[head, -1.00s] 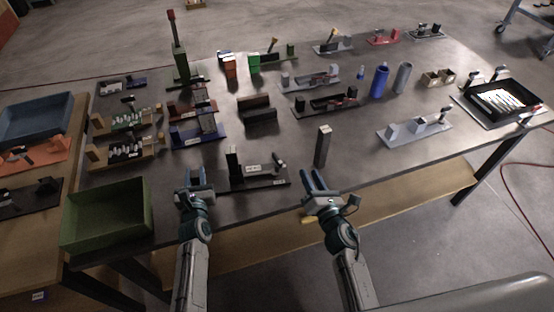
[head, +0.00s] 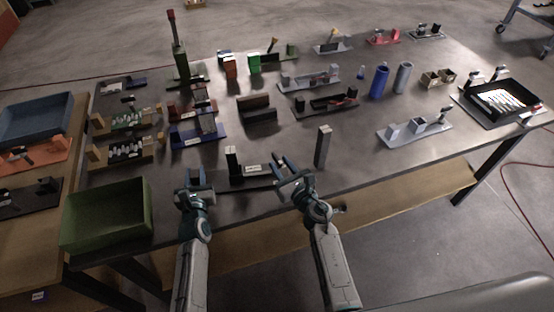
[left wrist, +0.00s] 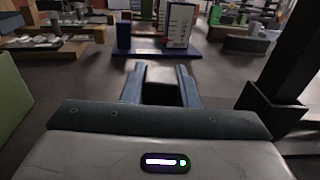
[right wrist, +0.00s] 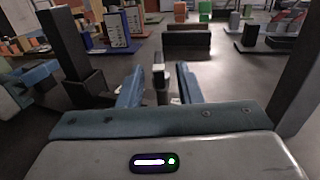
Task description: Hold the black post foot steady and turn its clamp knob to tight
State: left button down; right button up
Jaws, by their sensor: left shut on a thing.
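The black post foot (head: 233,167) stands near the table's front edge, with an upright post at its left and a labelled base. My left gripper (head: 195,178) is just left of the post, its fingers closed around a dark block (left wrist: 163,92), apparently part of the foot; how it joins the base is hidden. The upright post (left wrist: 292,55) rises to the right in the left wrist view. My right gripper (head: 284,168) is at the foot's right end, fingers apart. The clamp knob (right wrist: 158,76) shows between them in the right wrist view, with gaps beside it.
A grey upright block (head: 323,146) stands close to the right of my right gripper. A green bin (head: 107,215) is at the left. A blue fixture (head: 198,137) and a brown block (head: 257,110) stand behind.

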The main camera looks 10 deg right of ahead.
jog(key=shift+x, duration=1.45)
jog(key=shift+c, duration=0.4)
grip_shut()
jog(key=shift+m+t+h, duration=0.3)
jog(key=shift+m+h, duration=0.3)
jog(key=shift+h, duration=0.3)
jog(key=shift+o, duration=0.4)
grip_release()
jog(key=v, duration=1.2)
